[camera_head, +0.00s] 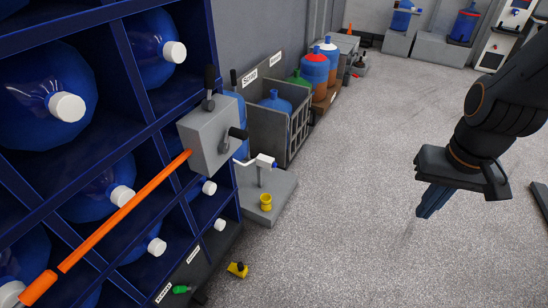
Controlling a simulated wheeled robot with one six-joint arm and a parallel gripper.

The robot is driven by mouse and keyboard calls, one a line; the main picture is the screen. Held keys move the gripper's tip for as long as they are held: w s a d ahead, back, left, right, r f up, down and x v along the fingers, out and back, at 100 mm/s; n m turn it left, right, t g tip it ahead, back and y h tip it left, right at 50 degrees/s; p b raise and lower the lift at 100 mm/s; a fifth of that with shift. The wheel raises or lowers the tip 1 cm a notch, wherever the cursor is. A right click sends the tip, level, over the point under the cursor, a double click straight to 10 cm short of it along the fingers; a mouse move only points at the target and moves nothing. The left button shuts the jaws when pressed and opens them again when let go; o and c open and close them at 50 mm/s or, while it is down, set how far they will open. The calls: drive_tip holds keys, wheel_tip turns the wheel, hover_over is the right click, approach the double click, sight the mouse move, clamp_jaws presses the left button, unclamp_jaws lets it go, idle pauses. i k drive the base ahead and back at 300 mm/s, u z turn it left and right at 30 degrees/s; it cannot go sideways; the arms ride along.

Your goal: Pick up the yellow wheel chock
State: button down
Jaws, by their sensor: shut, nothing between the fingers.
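A small yellow object with a dark top, apparently the wheel chock (236,270), lies on the floor near the foot of the blue rack, at the lower middle of the view. My gripper (430,206) hangs at the right of the view, well to the right of the chock and apart from it. Its blue fingers point down and are shut with nothing between them.
A blue rack (118,28) of large blue bottles fills the left. A grey box (208,138) with an orange pole (125,212) sticks out there. A grey platform (283,187) bears a yellow cup (266,202). The middle floor is clear.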

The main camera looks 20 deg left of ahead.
sight(239, 269)
drive_tip(key=u, duration=1.6)
drive_tip(key=k, duration=0.5)
drive_tip(key=u, duration=1.8)
drive_tip(key=i, duration=1.2)
drive_tip(key=z, duration=2.05)
